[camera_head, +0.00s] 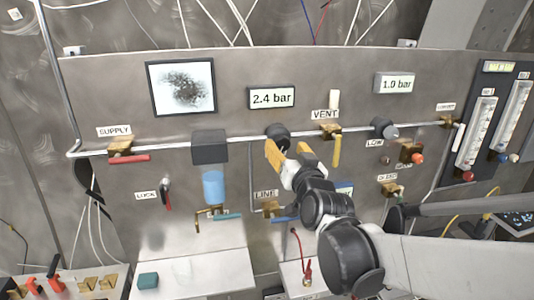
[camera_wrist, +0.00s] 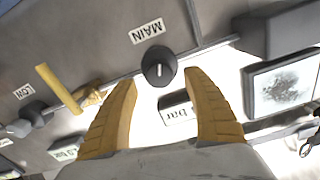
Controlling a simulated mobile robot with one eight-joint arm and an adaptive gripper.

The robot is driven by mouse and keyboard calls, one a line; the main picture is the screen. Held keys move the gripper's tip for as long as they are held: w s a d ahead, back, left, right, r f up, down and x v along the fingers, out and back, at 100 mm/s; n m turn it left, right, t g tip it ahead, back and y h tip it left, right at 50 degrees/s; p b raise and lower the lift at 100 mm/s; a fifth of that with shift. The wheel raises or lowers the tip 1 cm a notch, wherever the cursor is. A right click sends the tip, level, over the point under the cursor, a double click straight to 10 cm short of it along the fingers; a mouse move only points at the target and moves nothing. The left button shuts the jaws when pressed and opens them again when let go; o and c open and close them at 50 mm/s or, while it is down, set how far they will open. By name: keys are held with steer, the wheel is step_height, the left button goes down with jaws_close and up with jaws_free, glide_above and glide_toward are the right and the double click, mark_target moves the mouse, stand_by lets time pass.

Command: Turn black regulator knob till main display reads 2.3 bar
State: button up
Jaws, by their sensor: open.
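The black regulator knob (camera_head: 278,132) sits on the pipe below the main display (camera_head: 270,98), which reads 2.4 bar. In the wrist view the knob (camera_wrist: 159,66) shows a white pointer line, under an upside-down MAIN label (camera_wrist: 146,31). My gripper (camera_head: 288,152) is open, its yellow fingers just in front of the knob. In the wrist view my gripper's fingertips (camera_wrist: 161,80) lie to either side of and just short of the knob, with gaps on both sides. The display (camera_wrist: 177,113) shows partly between the fingers there, its number hidden.
A yellow VENT lever (camera_head: 337,150) hangs close to the right of my gripper. A filter with a blue bowl (camera_head: 213,187) is to the left. A second knob (camera_head: 384,129) labelled LOW and its small display (camera_head: 396,84) are further right. The red SUPPLY handle (camera_head: 129,158) is far left.

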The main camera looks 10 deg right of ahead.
steer(key=s, duration=0.8)
steer(key=s+f+n+g+b, duration=0.1)
steer(key=s+f+g+b, duration=0.4)
steer(key=s+f, duration=0.4)
steer(key=s+f+n+g+b, duration=0.1)
steer(key=s+f+g+b, duration=0.4)
steer(key=f, duration=1.2)
steer(key=s+g, duration=0.1)
steer(key=s, duration=0.3)
steer(key=shift+s+f, duration=0.2)
stand_by(0.6)
